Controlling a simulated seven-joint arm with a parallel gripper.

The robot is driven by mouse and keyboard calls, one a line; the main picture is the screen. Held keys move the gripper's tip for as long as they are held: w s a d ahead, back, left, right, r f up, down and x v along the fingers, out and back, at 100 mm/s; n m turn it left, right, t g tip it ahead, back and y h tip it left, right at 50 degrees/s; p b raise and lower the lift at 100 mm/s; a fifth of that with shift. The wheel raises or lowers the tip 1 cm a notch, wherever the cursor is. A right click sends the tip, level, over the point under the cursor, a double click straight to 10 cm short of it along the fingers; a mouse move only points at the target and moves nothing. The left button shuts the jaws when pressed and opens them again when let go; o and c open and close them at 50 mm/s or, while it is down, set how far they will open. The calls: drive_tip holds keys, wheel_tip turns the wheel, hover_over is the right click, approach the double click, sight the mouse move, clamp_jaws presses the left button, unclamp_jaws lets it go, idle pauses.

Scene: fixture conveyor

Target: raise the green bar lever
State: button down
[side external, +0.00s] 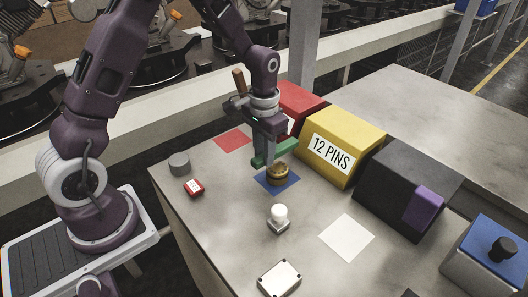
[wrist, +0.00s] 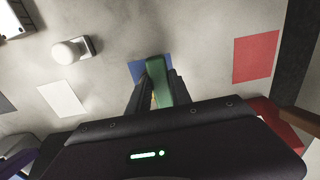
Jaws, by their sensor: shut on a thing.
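The green bar lever (side external: 281,150) shows in the side view just in front of the gap between the red and yellow boxes, above a brass round piece (side external: 278,175). My gripper (side external: 266,160) comes down from above and is shut on the bar. In the wrist view the green bar (wrist: 166,78) lies between the two dark fingers of my gripper (wrist: 160,84). Its mounting is hidden, and I cannot tell whether it touches the brass piece.
A red box (side external: 301,98), a yellow "12 PINS" box (side external: 350,136) and a black box (side external: 400,190) line the table's back. A white knob (side external: 279,213) stands in front of a blue square (side external: 264,181). A white square (side external: 347,237) leaves free room at right.

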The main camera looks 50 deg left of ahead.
idle(0.5)
drive_tip(key=shift+w+r+g, duration=0.35)
drive_tip(key=shift+r+g, duration=0.5)
drive_tip(key=shift+w+r+g, duration=0.35)
drive_tip(key=shift+r+g, duration=0.45)
drive_tip(key=shift+g, duration=0.05)
drive_tip(key=shift+w+r+g, duration=0.6)
drive_tip(key=shift+r+g, duration=0.2)
drive_tip(key=shift+g, duration=0.2)
drive_tip(key=shift+w+r+g, duration=0.55)
drive_tip(key=shift+r+g, duration=0.2)
drive_tip(key=shift+g, duration=0.25)
drive_tip(key=shift+r, duration=0.1)
drive_tip(key=c, duration=1.2)
unclamp_jaws()
drive_tip(key=shift+o, duration=0.2)
